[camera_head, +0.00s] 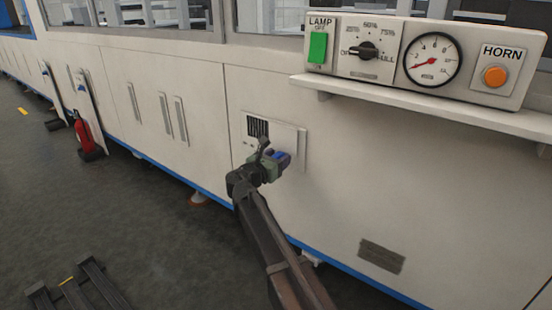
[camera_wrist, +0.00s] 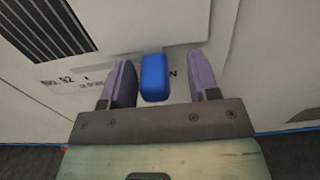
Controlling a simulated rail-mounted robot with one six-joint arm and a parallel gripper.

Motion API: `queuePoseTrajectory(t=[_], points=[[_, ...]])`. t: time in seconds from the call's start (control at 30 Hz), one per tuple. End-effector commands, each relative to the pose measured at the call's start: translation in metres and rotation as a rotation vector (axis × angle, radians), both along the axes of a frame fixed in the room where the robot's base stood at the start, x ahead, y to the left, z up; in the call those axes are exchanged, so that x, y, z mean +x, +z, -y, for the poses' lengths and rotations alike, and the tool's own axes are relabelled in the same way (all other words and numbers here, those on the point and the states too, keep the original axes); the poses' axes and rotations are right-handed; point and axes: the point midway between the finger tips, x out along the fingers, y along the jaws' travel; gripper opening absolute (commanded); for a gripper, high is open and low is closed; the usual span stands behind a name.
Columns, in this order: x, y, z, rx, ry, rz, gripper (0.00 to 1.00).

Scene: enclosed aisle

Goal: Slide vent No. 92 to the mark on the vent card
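Vent No. 92 (camera_head: 258,127) is a dark slatted grille on a pale plate low in the cabinet wall. Its grille (camera_wrist: 45,28) fills the upper left of the wrist view, above a printed "NO. 92" label (camera_wrist: 57,82). A blue knob (camera_wrist: 155,78) stands out from the plate. My gripper (camera_wrist: 162,80) is open, with one purple finger on each side of the knob and a visible gap on both sides. In the head view my gripper (camera_head: 277,158) is at the plate's lower part and hides some of it. Further print by the knob is partly hidden. I cannot make out a vent card.
A shelf (camera_head: 430,100) above right carries a panel with a green lamp switch, a dial, a gauge (camera_head: 432,60) and an orange horn button. A red extinguisher (camera_head: 83,135) stands at the far left. A dark grille (camera_head: 382,256) sits low right. The grey floor is mostly clear.

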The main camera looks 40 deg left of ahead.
Motion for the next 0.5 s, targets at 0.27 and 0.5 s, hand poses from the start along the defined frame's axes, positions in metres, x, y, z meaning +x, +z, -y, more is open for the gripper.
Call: queuePoseTrajectory(t=[0.27, 0.5], points=[[-0.007, 0.0, -0.001, 0.0, 0.002, 0.0, 0.55], [-0.062, 0.0, 0.0, 0.0, 0.004, 0.0, 0.55]])
